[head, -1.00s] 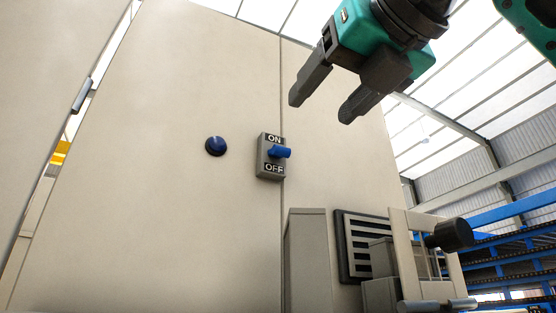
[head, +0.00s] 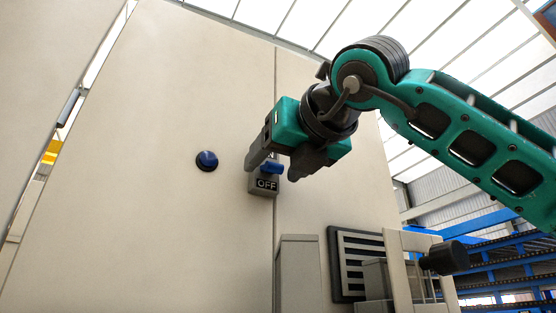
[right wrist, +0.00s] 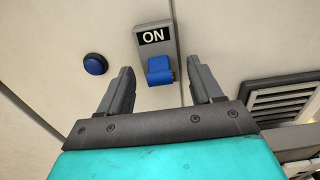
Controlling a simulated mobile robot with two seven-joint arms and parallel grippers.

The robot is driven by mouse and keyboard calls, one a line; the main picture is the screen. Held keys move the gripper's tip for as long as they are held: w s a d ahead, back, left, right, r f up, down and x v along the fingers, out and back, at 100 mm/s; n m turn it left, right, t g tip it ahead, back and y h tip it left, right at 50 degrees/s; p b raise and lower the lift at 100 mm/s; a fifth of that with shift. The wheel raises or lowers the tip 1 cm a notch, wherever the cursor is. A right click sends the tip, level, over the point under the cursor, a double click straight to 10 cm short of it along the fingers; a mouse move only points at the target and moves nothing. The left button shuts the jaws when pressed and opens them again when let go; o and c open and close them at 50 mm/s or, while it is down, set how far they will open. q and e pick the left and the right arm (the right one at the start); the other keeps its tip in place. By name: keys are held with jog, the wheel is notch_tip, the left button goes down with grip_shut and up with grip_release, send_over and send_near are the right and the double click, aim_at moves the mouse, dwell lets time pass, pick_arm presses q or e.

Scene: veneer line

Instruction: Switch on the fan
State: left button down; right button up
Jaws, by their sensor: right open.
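The fan switch (head: 263,186) is a grey box on the cream panel, with a blue lever (head: 272,168) between its ON and OFF labels. In the head view the OFF label shows and the ON label is hidden behind my right gripper. In the right wrist view the ON label (right wrist: 153,37) and the blue lever (right wrist: 160,70) show. My right gripper (head: 271,172) is open, its two fingers on either side of the lever as seen in the wrist view. I cannot tell whether a finger touches the lever. My left gripper is not in view.
A round blue button (head: 207,161) is on the panel left of the switch. A dark vent grille (head: 358,262) and a grey box (head: 299,270) are below right. A black knob (head: 446,258) sticks out at the lower right. The panel around the switch is otherwise flat.

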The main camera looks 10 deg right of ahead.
jog(key=shift+c, duration=0.5)
jog(key=c, duration=0.9)
jog(key=shift+o, duration=0.2)
jog(key=r+g+p, duration=0.1)
jog(key=g+p, duration=0.1)
jog(key=p, duration=0.1)
jog(key=g+h+p, duration=0.1)
jog(key=g+p, duration=0.1)
jog(key=p, duration=0.2)
jog(key=shift+r, duration=0.35)
jog(key=o, duration=1)
jog(key=shift+c, duration=0.2)
